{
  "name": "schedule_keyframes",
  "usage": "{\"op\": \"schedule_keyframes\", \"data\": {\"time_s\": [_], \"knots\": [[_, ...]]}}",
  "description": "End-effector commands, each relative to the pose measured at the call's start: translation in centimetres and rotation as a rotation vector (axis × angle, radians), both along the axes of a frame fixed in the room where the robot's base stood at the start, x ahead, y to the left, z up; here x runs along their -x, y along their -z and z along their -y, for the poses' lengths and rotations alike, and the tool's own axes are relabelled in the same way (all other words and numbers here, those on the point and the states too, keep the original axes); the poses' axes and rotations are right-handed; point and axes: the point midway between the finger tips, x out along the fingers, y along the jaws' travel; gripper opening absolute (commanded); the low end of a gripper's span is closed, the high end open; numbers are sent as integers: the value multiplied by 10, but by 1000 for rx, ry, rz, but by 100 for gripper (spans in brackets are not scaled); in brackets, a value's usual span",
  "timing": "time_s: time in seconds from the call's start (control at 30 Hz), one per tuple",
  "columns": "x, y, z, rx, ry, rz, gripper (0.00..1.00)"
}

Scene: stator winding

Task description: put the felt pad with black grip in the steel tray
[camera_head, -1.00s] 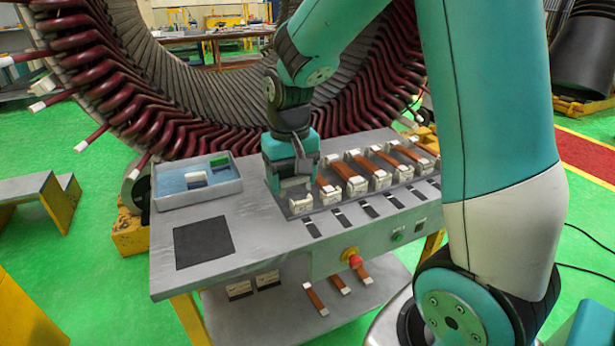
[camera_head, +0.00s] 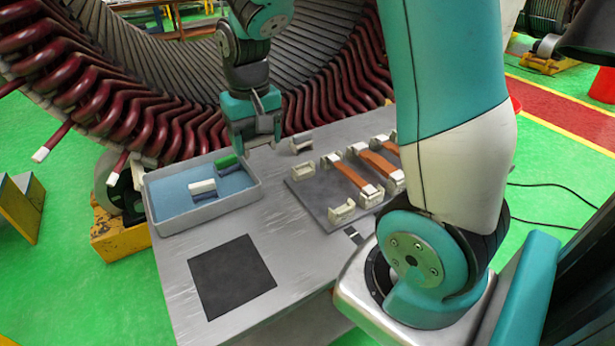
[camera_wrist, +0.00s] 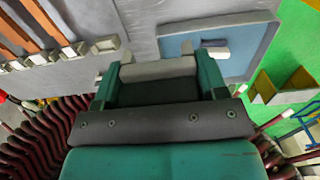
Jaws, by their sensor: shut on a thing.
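The steel tray (camera_head: 206,209), with a blue floor, sits on the left of the workbench; it also shows in the wrist view (camera_wrist: 176,31). My gripper (camera_head: 257,141) is above the bench, just right of the tray's back right corner. In the wrist view my gripper (camera_wrist: 158,72) is shut on the felt pad with black grip (camera_wrist: 158,69); a pale grey strip and a dark part show between the green fingers. In the head view the pad is small and hard to make out. The fingers hide part of it.
A pad with a white grip (camera_head: 202,187) and one with a green grip (camera_head: 226,161) lie in the tray. A dark square mat (camera_head: 231,277) lies in front. A fixture plate (camera_head: 310,202) with pale blocks and copper-coloured bars is at right. A small pale bracket (camera_head: 302,144) stands behind it.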

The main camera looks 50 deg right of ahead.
Motion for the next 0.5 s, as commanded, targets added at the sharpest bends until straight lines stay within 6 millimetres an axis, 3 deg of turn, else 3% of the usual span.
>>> {"op": "schedule_keyframes", "data": {"time_s": [0.5], "knots": [[3,133,3,0,6,-8,37]]}}
